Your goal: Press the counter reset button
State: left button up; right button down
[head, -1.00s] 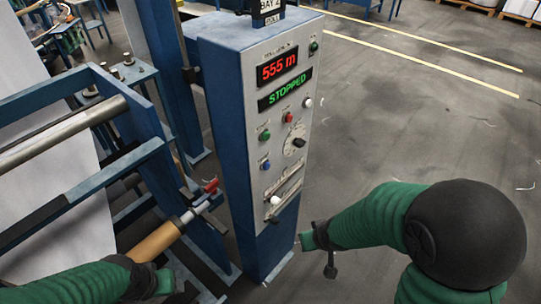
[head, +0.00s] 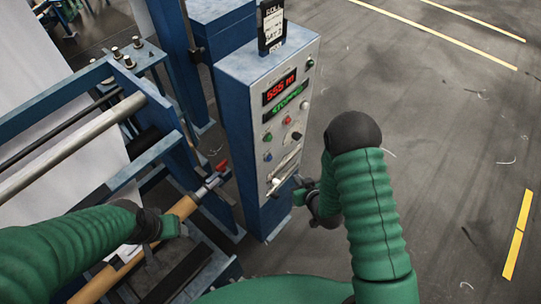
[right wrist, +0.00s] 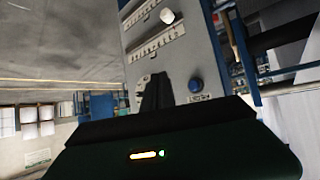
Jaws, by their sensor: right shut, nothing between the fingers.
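The blue control cabinet (head: 240,130) has a grey panel with a red "555" display (head: 280,87) and a green "STOPPED" display (head: 286,104). Below them are a red button (head: 287,120), a green button (head: 267,138), a black dial (head: 297,135) and a blue button (head: 267,157). The blue button also shows in the right wrist view (right wrist: 195,86), its label too small to read. I cannot tell which button is the counter reset. My right gripper (head: 299,192) is shut and empty at the panel's lower right. My left gripper (head: 170,227) is by a brown tube.
A white knob (head: 275,182) sits on the slotted lower panel, and shows in the right wrist view (right wrist: 167,16). The brown tube (head: 184,208) and blue loom frame (head: 140,170) stand left of the cabinet. The floor to the right is open.

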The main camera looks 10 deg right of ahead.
aim_at(269, 159)
jog(key=shift+a, duration=0.1)
jog(key=w+a, duration=0.5)
jog(key=w, duration=0.2)
jog(key=shift+a+b, duration=0.2)
jog(key=shift+b, duration=0.15)
dwell(1.8)
jog(key=shift+w+a+r, duration=0.1)
jog(key=shift+w+a, duration=0.1)
jog(key=shift+w, duration=0.05)
jog(key=shift+w+a+b, duration=0.3)
jog(key=shift+w+b, duration=0.05)
jog(key=shift+w, duration=0.05)
dwell(0.9)
jog(key=shift+s+d, duration=0.55)
jog(key=shift+s, duration=0.15)
